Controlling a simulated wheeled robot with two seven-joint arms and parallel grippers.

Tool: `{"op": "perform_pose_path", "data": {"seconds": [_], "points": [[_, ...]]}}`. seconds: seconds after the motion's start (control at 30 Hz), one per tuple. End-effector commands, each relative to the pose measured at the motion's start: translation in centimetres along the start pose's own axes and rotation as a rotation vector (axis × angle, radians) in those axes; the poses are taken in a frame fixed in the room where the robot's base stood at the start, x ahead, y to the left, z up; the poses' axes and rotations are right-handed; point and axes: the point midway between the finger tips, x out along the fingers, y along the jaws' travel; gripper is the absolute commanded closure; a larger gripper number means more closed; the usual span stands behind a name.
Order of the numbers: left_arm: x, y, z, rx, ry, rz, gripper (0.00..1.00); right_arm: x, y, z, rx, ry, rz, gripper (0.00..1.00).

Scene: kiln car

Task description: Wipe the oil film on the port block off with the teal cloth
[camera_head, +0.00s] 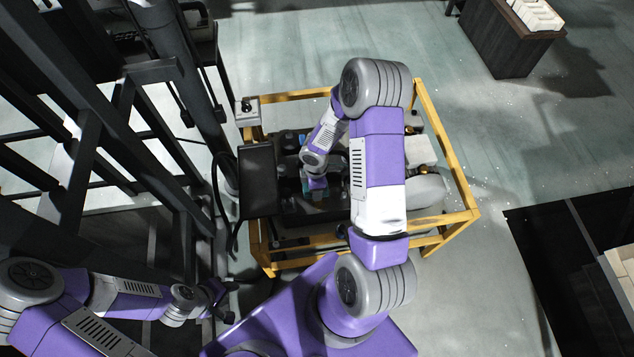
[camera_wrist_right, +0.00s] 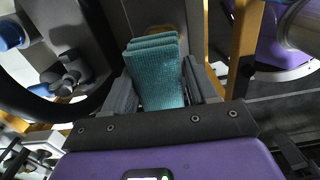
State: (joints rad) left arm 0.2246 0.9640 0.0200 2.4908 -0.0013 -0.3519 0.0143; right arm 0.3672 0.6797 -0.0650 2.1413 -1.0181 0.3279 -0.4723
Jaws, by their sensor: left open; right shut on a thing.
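The folded teal cloth (camera_wrist_right: 155,72) is gripped between the two grey fingers of my right gripper (camera_wrist_right: 160,88). In the head view, my right gripper (camera_head: 316,189) points down over dark machinery inside the yellow frame, with a bit of teal showing at its tip. The port block seems to be part of the dark unit (camera_head: 292,205) under it, but I cannot pick out its edges. I cannot make out the oil film or tell whether the cloth touches the surface. My left gripper (camera_head: 222,298) is open and empty at the lower left, outside the frame.
A yellow frame (camera_head: 455,218) surrounds the machinery. A black box (camera_head: 257,181) stands at its left side, with a black hose (camera_head: 217,190) beside it. Dark steel posts and beams (camera_head: 120,130) crowd the left. The floor at the upper right is mostly clear.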

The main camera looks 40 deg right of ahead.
Motion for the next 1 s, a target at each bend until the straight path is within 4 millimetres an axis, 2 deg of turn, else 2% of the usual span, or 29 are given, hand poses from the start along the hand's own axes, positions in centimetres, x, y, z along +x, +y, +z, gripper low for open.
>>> {"op": "perform_pose_path", "data": {"seconds": [0.53,0.77,1.0], "points": [[-0.2,0.1,0.0,0.000,-0.001,0.000,0.57,0.4,-0.4,0.3,-0.039,0.000,-0.001,0.67],[1.3,-0.5,0.0,0.000,-0.001,0.000,0.57,2.0,-0.4,0.3,-0.039,0.000,-0.001,0.67],[3.5,-1.3,-0.1,0.000,0.000,0.000,0.57,4.5,-0.4,0.3,-0.038,0.000,0.000,0.67]]}}
